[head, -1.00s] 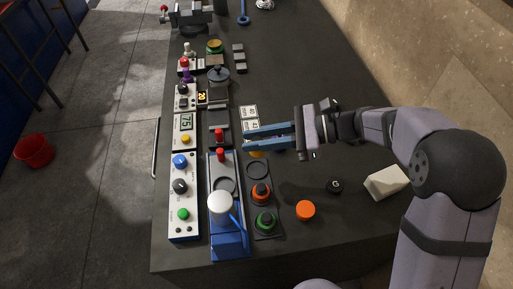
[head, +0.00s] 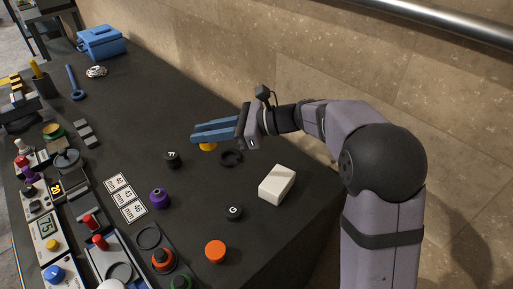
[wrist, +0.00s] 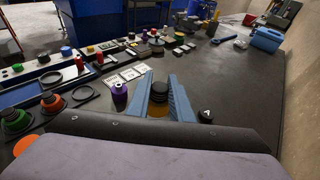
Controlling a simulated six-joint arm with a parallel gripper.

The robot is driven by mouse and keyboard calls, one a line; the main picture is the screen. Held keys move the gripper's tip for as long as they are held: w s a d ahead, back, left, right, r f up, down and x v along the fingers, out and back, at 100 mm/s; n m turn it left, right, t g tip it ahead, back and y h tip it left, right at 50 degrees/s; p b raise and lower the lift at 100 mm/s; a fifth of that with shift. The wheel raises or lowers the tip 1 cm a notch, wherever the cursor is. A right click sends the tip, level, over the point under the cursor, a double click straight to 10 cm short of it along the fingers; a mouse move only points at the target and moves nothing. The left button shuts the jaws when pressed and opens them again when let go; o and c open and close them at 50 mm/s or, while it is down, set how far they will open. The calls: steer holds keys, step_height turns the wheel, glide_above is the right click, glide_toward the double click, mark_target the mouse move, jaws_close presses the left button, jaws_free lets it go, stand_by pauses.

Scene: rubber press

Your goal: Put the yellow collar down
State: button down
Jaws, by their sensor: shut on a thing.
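My gripper (head: 193,134) has blue fingers and is shut on the yellow collar (head: 208,147). The collar shows just below the fingers in the head view, which hide most of it. In the wrist view the yellow collar (wrist: 158,110) sits between the two fingers (wrist: 161,98). A dark round thing (wrist: 160,91) shows above it there; I cannot tell whether it belongs to the collar. The gripper appears to be above the dark bench top (head: 270,232), at an unclear height.
A black lettered puck (head: 172,159), a purple knob (head: 160,198) and a black ring (head: 231,158) are near the gripper. A white block (head: 277,184), another black puck (head: 233,212) and an orange disc (head: 215,251) lie nearer. Number cards (head: 126,198) lie left.

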steer(key=w+d+f+m+t+h, duration=0.2)
steer(key=w+d+m+t+h, duration=0.4)
steer(key=w+d+m+t, duration=0.4)
steer(key=shift+w+d+f+t, duration=0.4)
steer(key=shift+w+d, duration=0.7)
steer(key=shift+w, duration=1.95)
steer(key=shift+f+p, duration=0.3)
steer(key=shift+f, duration=4.55)
steer(key=shift+f+b, duration=0.2)
steer(key=shift+b, duration=0.15)
steer(key=c, duration=1.6)
jaws_free()
steer(key=shift+s+r+p, duration=0.1)
steer(key=shift+r+p, duration=0.1)
steer(key=shift+p, duration=0.15)
